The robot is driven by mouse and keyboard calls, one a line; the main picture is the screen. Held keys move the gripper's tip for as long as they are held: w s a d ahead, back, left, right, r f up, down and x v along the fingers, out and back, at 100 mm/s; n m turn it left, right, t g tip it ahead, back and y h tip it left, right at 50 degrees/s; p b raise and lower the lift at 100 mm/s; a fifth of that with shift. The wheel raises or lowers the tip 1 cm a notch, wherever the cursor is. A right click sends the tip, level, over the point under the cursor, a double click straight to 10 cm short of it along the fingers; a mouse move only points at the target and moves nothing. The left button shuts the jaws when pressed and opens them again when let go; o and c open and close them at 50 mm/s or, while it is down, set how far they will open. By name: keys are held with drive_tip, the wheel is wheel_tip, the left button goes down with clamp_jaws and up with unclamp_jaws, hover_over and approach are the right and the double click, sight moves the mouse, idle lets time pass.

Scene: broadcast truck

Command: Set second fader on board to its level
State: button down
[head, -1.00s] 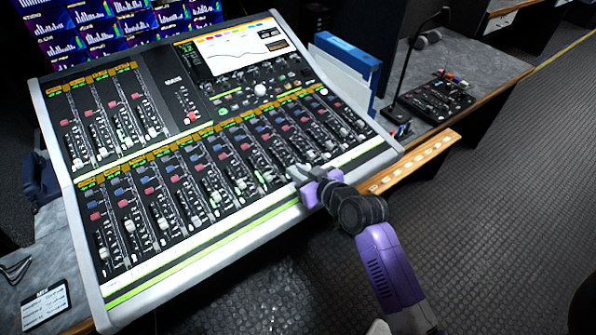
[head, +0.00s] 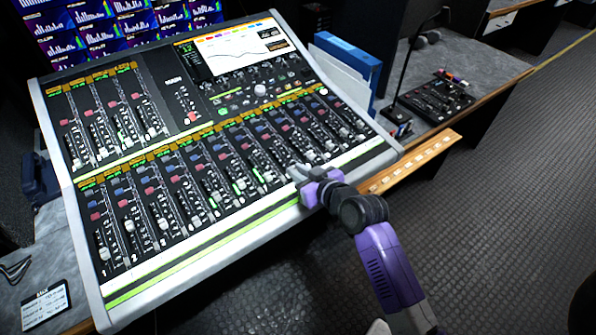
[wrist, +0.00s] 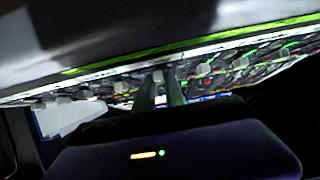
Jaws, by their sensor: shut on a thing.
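The mixing board (head: 200,232) stands tilted with a lower row of faders with pale caps. The second cap from the left (head: 130,227) in that row sits around mid-slot, away from my gripper. My gripper (head: 298,174) is at the lower right of this row, near the board's front edge. Its fingers are shut on a pale fader cap (wrist: 157,76), mostly hidden by the fingers. In the wrist view the two dark fingers reach up to the row of caps. I cannot read the fader's scale or its exact level.
A card (head: 47,307) with printed lines lies on the desk at the lower left. A wooden ledge (head: 412,162) is right of the board. A blue binder (head: 350,62) and a small panel with a gooseneck microphone (head: 432,100) stand behind it. The floor at right is clear.

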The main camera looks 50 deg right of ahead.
sight(277, 152)
drive_tip(key=shift+w, duration=0.1)
idle(0.3)
drive_tip(key=w, duration=0.1)
drive_tip(key=w+d, duration=0.1)
drive_tip(key=w, duration=0.3)
drive_tip(key=shift+d+r, duration=0.25)
drive_tip(key=shift+r, duration=0.15)
drive_tip(key=c, duration=1.7)
unclamp_jaws()
drive_tip(key=v, duration=0.6)
drive_tip(key=shift+s, duration=0.35)
drive_tip(key=shift+s+a+r, duration=0.2)
drive_tip(key=shift+s+r, duration=0.15)
drive_tip(key=shift+s, duration=0.15)
